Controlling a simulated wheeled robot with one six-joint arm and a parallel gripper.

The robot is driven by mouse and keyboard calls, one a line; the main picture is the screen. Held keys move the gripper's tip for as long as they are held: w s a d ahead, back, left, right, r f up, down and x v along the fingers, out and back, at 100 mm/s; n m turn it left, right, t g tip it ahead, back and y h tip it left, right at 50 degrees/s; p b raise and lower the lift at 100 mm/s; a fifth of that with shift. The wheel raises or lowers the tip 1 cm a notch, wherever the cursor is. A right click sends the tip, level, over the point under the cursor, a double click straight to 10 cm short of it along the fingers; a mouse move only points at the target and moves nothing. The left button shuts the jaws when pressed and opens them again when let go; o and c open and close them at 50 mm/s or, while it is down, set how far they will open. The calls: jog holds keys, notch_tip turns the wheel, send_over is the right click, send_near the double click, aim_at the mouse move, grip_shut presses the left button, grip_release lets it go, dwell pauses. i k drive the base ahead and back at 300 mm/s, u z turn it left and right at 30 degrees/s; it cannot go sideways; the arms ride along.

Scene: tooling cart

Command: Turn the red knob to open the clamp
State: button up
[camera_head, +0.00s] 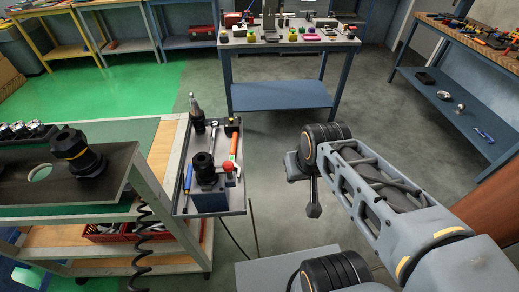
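A small red knob (228,166) sits at the right side of a blue clamp block (208,197) on the tray at the side of the cart. A black tool holder (204,166) stands upright in the clamp block. Whether the clamp is open or closed cannot be told from here. My arm reaches in from the lower right. What looks like my gripper (314,210) hangs down at the arm's far end, right of the tray and apart from the knob. It is small and seen edge-on, so its fingers cannot be made out.
The grey tray (183,206) also holds a pointed tool holder (196,114), an orange-handled tool (234,146) and a wrench. A cart shelf (130,187) with another black holder (77,150) stands left. Workbenches stand behind and right. Floor between tray and arm is clear.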

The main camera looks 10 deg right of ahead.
aim_at(228, 167)
jog(key=z, duration=1.3)
jog(key=k, duration=1)
jog(key=u, duration=1.6)
jog(key=i, duration=0.5)
jog(key=z, duration=0.05)
